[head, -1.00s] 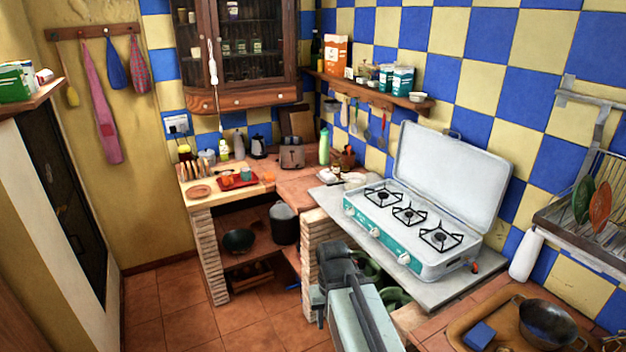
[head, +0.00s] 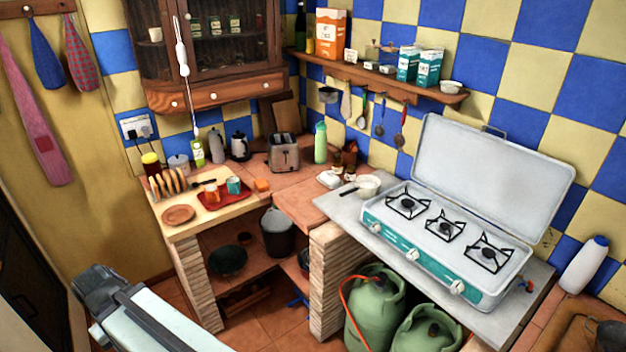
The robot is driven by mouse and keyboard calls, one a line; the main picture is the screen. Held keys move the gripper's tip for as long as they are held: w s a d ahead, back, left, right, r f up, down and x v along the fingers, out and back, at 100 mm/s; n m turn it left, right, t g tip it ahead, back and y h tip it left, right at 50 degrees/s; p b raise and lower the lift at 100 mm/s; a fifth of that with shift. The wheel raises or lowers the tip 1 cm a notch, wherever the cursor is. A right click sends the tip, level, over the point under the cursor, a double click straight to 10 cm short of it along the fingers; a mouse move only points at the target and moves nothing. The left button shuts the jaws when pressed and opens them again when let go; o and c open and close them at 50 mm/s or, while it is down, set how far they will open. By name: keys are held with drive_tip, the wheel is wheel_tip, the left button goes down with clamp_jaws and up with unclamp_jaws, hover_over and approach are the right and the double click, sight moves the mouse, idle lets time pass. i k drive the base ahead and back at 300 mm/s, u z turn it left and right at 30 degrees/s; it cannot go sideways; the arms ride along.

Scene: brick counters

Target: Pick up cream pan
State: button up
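The cream pan (head: 369,187) is small, with a short dark handle pointing left. It stands on the grey slab just left of the camping stove (head: 445,235). My gripper (head: 92,283) is at the lower left, over the floor in front of the counters and well apart from the pan. It is dark and seen from behind, so its fingertips are hidden and I cannot tell whether it is open.
A white dish (head: 329,180) and small jars sit close left of the pan. A toaster (head: 284,153) and green bottle (head: 320,142) stand behind. A shelf (head: 375,77) with hanging utensils is above. Green gas bottles (head: 375,312) stand under the slab. Floor is open at lower left.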

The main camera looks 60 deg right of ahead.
sight(366, 186)
drive_tip(key=z, duration=0.4)
drive_tip(key=i, duration=1.75)
drive_tip(key=z, duration=0.85)
drive_tip(key=k, duration=0.9)
drive_tip(key=z, duration=0.15)
drive_tip(key=i, duration=0.95)
drive_tip(key=u, duration=0.05)
